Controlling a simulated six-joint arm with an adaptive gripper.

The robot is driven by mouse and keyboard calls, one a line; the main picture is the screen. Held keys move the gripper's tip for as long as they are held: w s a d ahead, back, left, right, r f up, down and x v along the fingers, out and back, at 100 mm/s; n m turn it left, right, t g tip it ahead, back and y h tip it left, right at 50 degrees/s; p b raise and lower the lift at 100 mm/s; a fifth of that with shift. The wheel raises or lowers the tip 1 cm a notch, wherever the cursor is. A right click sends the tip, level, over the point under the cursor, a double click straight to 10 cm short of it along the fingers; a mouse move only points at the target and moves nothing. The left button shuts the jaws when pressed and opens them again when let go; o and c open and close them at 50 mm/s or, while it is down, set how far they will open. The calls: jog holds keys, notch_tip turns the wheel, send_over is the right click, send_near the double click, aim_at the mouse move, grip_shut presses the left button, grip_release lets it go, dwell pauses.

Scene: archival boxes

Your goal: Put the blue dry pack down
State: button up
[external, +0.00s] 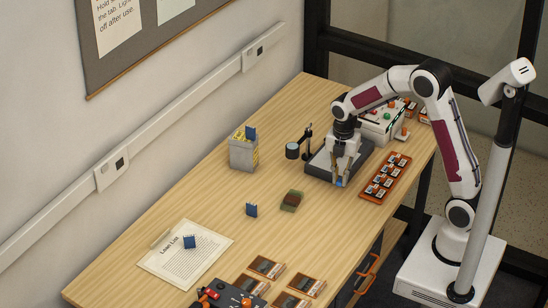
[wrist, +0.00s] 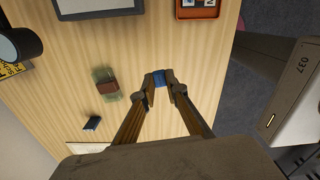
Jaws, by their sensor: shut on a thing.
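My gripper (external: 341,179) is shut on a small blue dry pack (wrist: 159,77), which shows between the fingertips in the wrist view. In the external view only a bit of this blue pack (external: 339,184) shows below the fingers, left of the orange tray. I cannot tell whether it touches the table. Another blue pack (external: 251,210) stands on the bare table, also seen in the wrist view (wrist: 92,123). One more blue pack (external: 190,242) lies on the printed loan list (external: 170,262), and another (external: 251,132) sticks out of the grey box (external: 243,156).
A green and brown block (external: 292,201) lies on the table mid-way. An orange tray (external: 386,178) with several small items is right of my gripper. A dark-based stand (external: 325,160) is behind it. Brown-and-grey trays (external: 266,267) lie near the front. Bare wood lies between.

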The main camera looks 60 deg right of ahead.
jog(key=shift+f, duration=0.1)
dwell(0.3)
send_over(338, 207)
jog(key=shift+a+f, duration=0.1)
jog(key=shift+f, duration=2.3)
jog(key=shift+f, duration=0.15)
jog(key=shift+f, duration=2.15)
jog(key=shift+f, duration=0.2)
jog(key=o, duration=0.7)
jog(key=shift+r, duration=0.1)
